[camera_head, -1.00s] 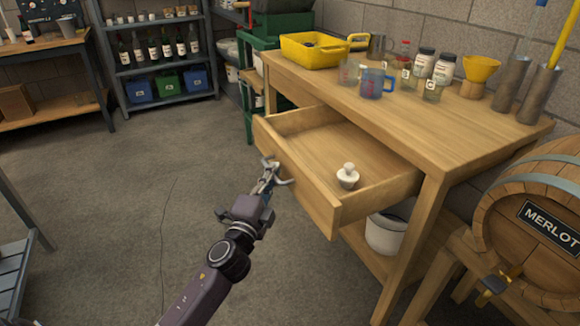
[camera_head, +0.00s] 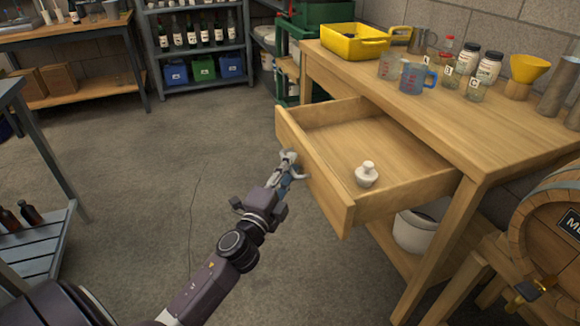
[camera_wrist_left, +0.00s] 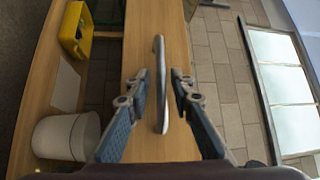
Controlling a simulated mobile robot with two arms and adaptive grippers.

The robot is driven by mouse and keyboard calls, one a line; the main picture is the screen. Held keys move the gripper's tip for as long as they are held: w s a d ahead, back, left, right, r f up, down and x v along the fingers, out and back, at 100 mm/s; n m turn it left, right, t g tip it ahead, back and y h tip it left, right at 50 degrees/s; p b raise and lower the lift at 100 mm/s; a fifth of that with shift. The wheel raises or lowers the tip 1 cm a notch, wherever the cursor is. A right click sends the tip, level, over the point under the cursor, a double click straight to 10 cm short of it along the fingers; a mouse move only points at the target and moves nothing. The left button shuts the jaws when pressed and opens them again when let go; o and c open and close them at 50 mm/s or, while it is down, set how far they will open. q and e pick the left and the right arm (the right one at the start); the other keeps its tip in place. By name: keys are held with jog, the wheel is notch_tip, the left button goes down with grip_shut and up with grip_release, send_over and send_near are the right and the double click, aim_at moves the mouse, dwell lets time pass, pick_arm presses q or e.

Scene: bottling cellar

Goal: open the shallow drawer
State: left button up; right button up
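The shallow drawer (camera_head: 330,178) of the wooden workbench (camera_head: 430,105) is pulled well out, with its inside showing. A white knobbed stopper (camera_head: 367,174) stands in it. My left gripper (camera_head: 292,165) is at the outside of the drawer front. In the left wrist view, the grey bar handle (camera_wrist_left: 160,85) runs between the fingers of my left gripper (camera_wrist_left: 160,82). The fingers are apart, with a visible gap on each side of the bar. In the head view the fingers hide most of the handle. My right gripper is not in view.
A yellow tray (camera_head: 352,47), blue measuring jug (camera_head: 413,78), several jars and a yellow funnel (camera_head: 527,68) stand on the bench. A white bucket (camera_head: 415,232) sits below. A barrel (camera_head: 545,235) is at right. The floor (camera_head: 150,190) before the drawer is clear.

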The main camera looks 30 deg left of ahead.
pick_arm(q)
jog(key=shift+s+f, duration=0.1)
jog(key=shift+s, duration=0.35)
jog(key=s+d+f, duration=0.1)
jog(key=s, duration=1)
jog(key=shift+d+f, duration=0.15)
jog(key=shift+d, duration=0.1)
jog(key=shift+a, duration=0.1)
